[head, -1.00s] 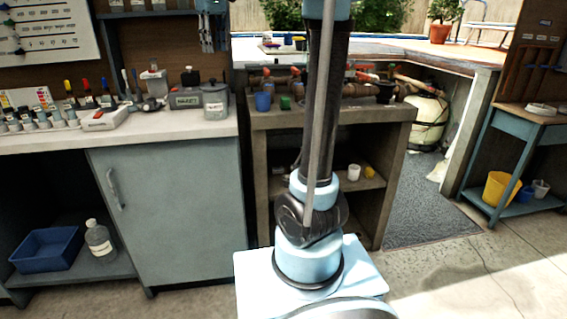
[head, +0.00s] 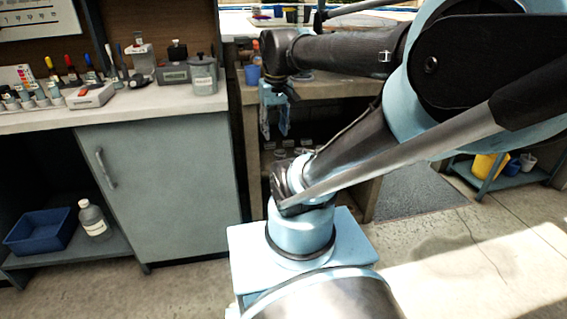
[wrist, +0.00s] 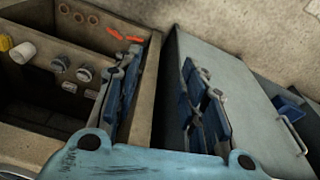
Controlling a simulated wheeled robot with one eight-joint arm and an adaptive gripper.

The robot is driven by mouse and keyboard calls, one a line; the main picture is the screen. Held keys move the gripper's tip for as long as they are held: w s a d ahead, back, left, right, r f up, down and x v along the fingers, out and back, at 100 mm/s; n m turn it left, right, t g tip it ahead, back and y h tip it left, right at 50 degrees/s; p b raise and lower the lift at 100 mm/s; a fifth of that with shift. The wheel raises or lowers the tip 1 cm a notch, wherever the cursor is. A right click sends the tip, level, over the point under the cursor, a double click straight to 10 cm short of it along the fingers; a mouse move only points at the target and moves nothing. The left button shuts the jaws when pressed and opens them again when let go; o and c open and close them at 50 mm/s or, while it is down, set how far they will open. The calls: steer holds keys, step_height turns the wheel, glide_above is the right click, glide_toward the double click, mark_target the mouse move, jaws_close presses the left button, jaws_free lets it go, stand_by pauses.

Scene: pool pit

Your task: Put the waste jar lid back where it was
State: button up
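A grey lidded jar (head: 204,80) with a pale label stands upright on the left counter. It looks like the waste jar, but its label is too small to read. A grey lid (head: 202,61) with a small knob appears to sit on its top. My gripper (head: 275,132) hangs pointing down in front of the shelf unit, right of the jar and lower than it. In the wrist view my gripper (wrist: 160,62) has its two blue fingers apart with nothing held between them. The jar does not show clearly in the wrist view.
The counter (head: 140,113) also holds a grey meter box (head: 174,71), a white device (head: 91,95) and several small bottles. The grey cabinet (head: 160,190) stands below it. The shelf unit holds a white cup (wrist: 22,52) and several round caps. Open floor lies to the right.

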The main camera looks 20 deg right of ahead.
steer(key=s+d+f+m, duration=0.1)
steer(key=s+f, duration=0.5)
steer(key=f, duration=0.4)
steer(key=shift+d+m, duration=0.3)
stand_by(0.5)
